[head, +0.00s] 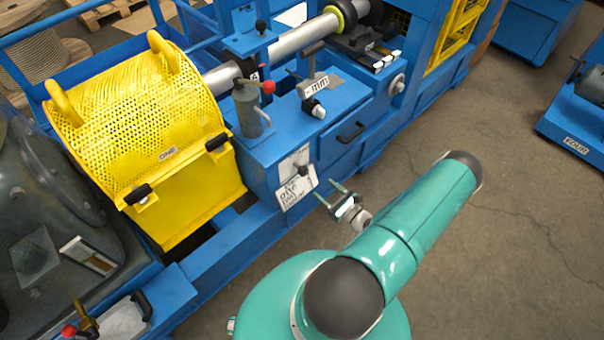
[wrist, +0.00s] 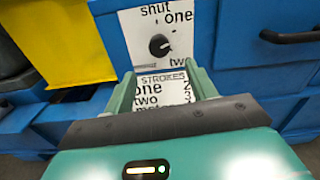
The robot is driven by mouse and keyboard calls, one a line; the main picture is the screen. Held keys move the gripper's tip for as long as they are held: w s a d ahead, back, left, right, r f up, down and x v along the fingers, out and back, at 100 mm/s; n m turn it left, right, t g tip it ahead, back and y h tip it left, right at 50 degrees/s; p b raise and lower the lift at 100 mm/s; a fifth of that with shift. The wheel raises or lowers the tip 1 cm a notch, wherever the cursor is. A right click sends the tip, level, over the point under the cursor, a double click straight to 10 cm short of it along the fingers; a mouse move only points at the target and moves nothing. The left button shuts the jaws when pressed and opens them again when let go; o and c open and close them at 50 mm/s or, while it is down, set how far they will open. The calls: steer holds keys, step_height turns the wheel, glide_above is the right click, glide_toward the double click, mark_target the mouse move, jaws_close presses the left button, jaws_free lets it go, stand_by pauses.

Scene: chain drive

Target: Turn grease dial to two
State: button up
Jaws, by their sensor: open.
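The grease dial is a small black knob (wrist: 158,45) on a white plate (wrist: 183,45) fixed to the blue machine front. The plate reads "shut" at the top, "one" at upper right and "two" at lower right. A pale mark on the knob seems to lie on its right side; its exact setting is too small to tell. In the head view the dial (head: 302,170) is beside my gripper (head: 329,193). My gripper is open and empty, its two green fingers pointing at the plate just below the knob in the wrist view (wrist: 161,72), apart from the knob.
A "STROKES" chart (wrist: 162,88) sits under the dial plate. A black drawer handle (head: 351,132) is to the right, a yellow perforated guard (head: 140,110) to the left. A grey grease pump (head: 247,105) with a red knob stands above.

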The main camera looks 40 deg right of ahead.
mark_target(306, 173)
steer(key=w, duration=1.2)
steer(key=shift+a, duration=0.2)
steer(key=shift+c, duration=0.3)
steer(key=c, duration=0.9)
